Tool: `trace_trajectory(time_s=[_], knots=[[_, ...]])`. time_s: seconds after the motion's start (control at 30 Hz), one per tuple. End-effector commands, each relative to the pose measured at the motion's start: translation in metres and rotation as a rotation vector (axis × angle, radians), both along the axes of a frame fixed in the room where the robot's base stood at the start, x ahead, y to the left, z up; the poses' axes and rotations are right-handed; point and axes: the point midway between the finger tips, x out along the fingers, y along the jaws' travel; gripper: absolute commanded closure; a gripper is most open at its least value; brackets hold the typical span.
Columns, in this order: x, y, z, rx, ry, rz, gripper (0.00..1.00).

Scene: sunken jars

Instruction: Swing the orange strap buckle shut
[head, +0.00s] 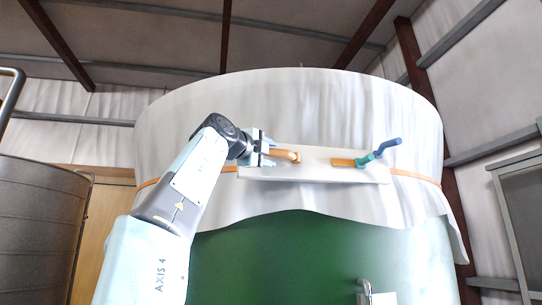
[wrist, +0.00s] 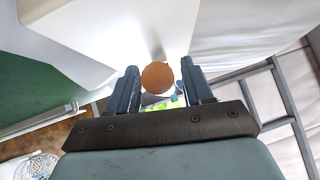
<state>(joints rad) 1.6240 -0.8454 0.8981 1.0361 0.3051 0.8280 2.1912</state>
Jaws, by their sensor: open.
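The orange strap (head: 415,180) runs around a white-covered green tank. A white plate (head: 330,172) sits on it at the front. An orange buckle lever with a rounded end (head: 286,155) stands at the plate's left part. My gripper (head: 268,150) is at this lever, to its left. In the wrist view, the round orange end (wrist: 157,78) shows between the two dark fingers of my gripper (wrist: 162,88), which are open; whether they touch it I cannot tell.
On the plate's right part is an orange piece (head: 343,162) with a teal fitting (head: 366,159) and a blue handle (head: 387,146). The white cover (head: 290,105) hangs behind over the green tank (head: 270,250). A brown tank (head: 40,215) stands at the left.

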Motion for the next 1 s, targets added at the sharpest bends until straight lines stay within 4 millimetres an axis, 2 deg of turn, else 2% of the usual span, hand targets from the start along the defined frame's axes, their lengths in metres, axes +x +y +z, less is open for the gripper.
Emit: trace_trajectory(time_s=[0.6,0.8,1.0], knots=[[-0.092,0.058,-0.016,-0.001,0.001,0.003,0.49],[-0.107,0.067,-0.019,-0.001,0.001,0.002,0.49],[-0.110,0.069,-0.020,0.000,0.002,0.001,0.49]])
